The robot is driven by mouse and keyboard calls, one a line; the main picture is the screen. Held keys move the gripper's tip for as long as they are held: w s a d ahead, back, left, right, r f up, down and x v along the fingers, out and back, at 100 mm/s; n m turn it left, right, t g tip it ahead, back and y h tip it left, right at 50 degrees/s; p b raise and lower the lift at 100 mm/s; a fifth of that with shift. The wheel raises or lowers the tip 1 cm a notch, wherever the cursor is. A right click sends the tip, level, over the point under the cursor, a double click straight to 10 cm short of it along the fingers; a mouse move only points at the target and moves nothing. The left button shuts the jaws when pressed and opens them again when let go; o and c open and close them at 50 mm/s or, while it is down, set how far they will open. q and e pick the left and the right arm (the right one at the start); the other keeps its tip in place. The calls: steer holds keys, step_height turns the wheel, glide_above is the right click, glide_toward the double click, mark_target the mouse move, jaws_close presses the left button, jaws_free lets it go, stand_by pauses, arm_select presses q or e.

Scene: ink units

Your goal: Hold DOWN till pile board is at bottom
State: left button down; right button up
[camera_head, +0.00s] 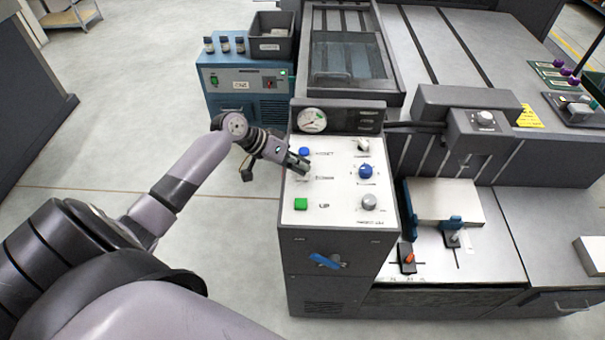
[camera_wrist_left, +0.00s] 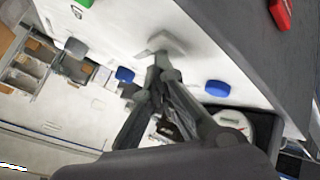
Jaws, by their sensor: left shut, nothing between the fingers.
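The white control panel (camera_head: 336,190) tops the dark console in the head view. My left gripper (camera_head: 304,168) is shut and empty, with its tips at the panel's left column between the blue RESET button (camera_head: 304,151) and the green UP button (camera_head: 301,204). The DOWN label there is partly covered by the gripper. In the left wrist view the closed fingertips (camera_wrist_left: 161,52) meet a pale grey-white button (camera_wrist_left: 165,41); I cannot tell whether it is pressed in. I cannot make out the pile board with certainty. My right gripper is not in view.
A round gauge (camera_head: 312,120) stands above RESET. A blue knob (camera_head: 366,171) and a grey knob (camera_head: 369,202) sit on the panel's right side. A blue unit (camera_head: 246,88) stands behind the console. Open floor lies to the left.

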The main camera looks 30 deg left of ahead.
arm_select(q)
steer(key=shift+r+p, duration=0.8)
step_height(320, 180, up, 5)
steer(key=p, duration=0.4)
steer(key=shift+p, duration=0.4)
